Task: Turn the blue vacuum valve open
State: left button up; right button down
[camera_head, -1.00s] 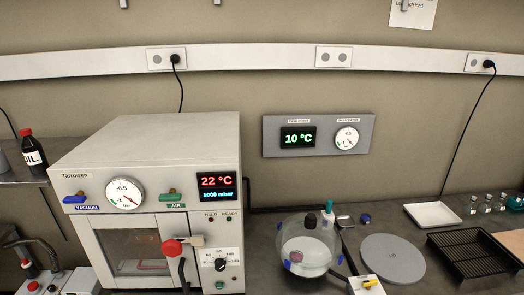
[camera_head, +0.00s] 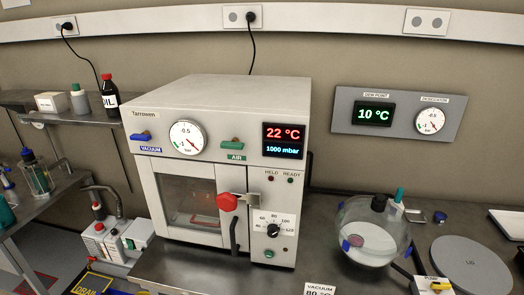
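The blue vacuum valve (camera_head: 141,137) is a small lever at the upper left of the front of the white oven (camera_head: 215,95), above a label reading VACUUM (camera_head: 150,149). Its handle lies roughly level. A round pressure gauge (camera_head: 187,138) is to its right, then the green AIR valve (camera_head: 232,143). The display (camera_head: 284,140) reads 22 °C and 1000 mbar. Neither of my grippers is in view.
A pump (camera_head: 112,238) stands on the floor side left of the oven. A shelf (camera_head: 60,112) with an oil bottle (camera_head: 109,97) is at the left. A glass desiccator (camera_head: 372,235) and a grey lid (camera_head: 470,265) are on the bench at right.

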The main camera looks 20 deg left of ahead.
aim_at(145, 136)
jog(key=u, duration=1.6)
